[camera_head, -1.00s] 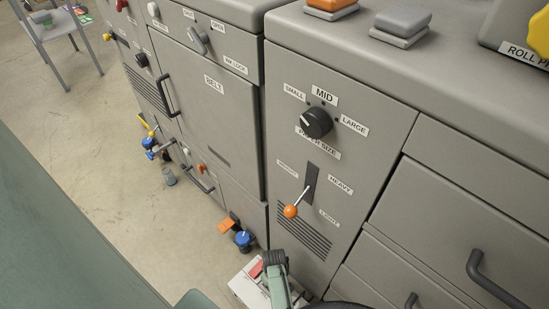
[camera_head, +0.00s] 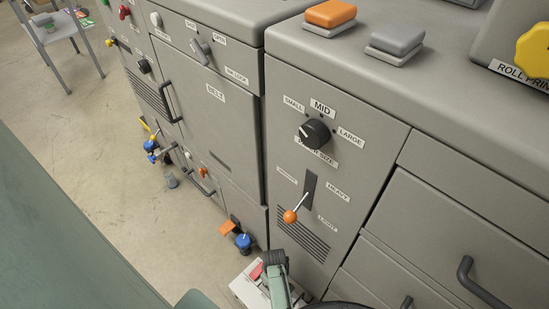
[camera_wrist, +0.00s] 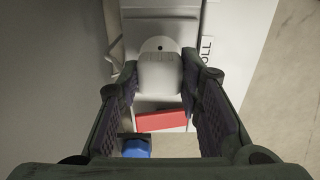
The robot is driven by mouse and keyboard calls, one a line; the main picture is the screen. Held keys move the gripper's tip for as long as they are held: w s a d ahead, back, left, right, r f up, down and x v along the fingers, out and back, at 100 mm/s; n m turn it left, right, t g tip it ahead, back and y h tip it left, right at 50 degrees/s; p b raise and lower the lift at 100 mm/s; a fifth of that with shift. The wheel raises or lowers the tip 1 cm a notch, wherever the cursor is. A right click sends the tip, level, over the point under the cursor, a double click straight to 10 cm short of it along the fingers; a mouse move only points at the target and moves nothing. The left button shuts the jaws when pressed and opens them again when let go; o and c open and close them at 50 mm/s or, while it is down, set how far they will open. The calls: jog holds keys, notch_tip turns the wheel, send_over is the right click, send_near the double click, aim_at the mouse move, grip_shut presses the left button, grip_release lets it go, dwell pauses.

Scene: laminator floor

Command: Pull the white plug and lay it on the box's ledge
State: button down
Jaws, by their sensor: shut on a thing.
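The white plug (camera_wrist: 159,73) shows in the wrist view as a pale rounded block with a small dark hole near its far end. My gripper (camera_wrist: 160,78) is shut on it, with one dark finger on each side. A pale box face lies beyond the plug, and I cannot tell whether the plug is still seated in it. In the head view, the white box (camera_head: 243,290) is low at the bottom, partly hidden by my gripper (camera_head: 272,262). The plug cannot be made out there. The box's ledge is not clearly seen.
A red block (camera_wrist: 161,121) and a blue part (camera_wrist: 136,148) lie between my fingers' bases in the wrist view. Grey cabinets with an orange-tipped lever (camera_head: 290,216) stand close behind. Floor (camera_head: 190,240) is open to the left.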

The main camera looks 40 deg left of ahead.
jog(key=shift+r+p, duration=1.45)
jog(key=shift+r, duration=0.2)
